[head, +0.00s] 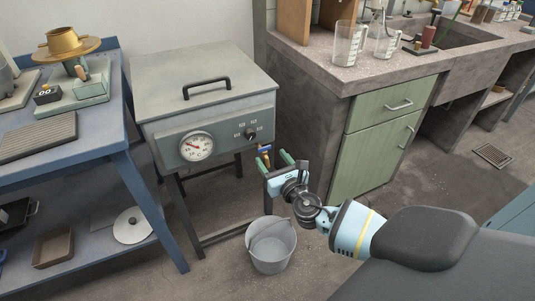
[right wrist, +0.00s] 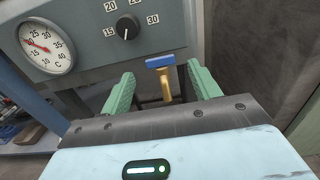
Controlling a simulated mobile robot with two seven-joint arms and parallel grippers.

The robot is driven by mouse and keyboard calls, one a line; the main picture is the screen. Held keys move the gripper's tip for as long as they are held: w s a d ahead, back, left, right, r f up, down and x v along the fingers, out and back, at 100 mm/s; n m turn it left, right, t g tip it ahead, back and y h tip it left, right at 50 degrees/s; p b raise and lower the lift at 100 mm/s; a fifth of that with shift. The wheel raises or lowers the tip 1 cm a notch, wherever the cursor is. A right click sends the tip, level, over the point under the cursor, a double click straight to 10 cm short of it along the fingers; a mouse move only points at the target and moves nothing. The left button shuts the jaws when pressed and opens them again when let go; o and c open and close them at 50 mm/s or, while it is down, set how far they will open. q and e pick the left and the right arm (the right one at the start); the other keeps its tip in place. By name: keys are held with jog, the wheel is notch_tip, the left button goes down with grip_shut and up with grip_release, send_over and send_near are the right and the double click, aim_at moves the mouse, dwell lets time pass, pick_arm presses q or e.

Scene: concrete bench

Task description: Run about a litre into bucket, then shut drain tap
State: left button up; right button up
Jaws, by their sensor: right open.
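The drain tap (head: 265,150) has a blue handle and a brass body, low on the front of a grey tank (head: 205,118). In the right wrist view the tap's blue handle (right wrist: 161,61) lies crosswise above the brass stem. My right gripper (head: 273,158) is open; its green fingers stand either side of the tap in the wrist view, with clear gaps. The grey bucket (head: 271,252) stands upright on the floor below the gripper. No stream of water is visible, and I cannot tell the level inside the bucket. My left gripper is out of view.
The tank carries a dial thermometer (head: 196,147), a black knob (right wrist: 127,27) and a lid handle (head: 207,87). A blue bench (head: 75,158) stands at left. A green cabinet (head: 380,145) under the concrete bench (head: 330,85) is at right. Floor right of the bucket is partly hidden by my arm.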

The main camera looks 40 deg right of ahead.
aim_at(265, 149)
jog(key=x, duration=0.3)
jog(key=shift+f+b, duration=0.1)
jog(key=shift+b, duration=0.2)
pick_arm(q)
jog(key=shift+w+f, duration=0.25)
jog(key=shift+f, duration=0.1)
pick_arm(e)
jog(key=shift+w+d, duration=0.1)
jog(key=shift+w, duration=0.25)
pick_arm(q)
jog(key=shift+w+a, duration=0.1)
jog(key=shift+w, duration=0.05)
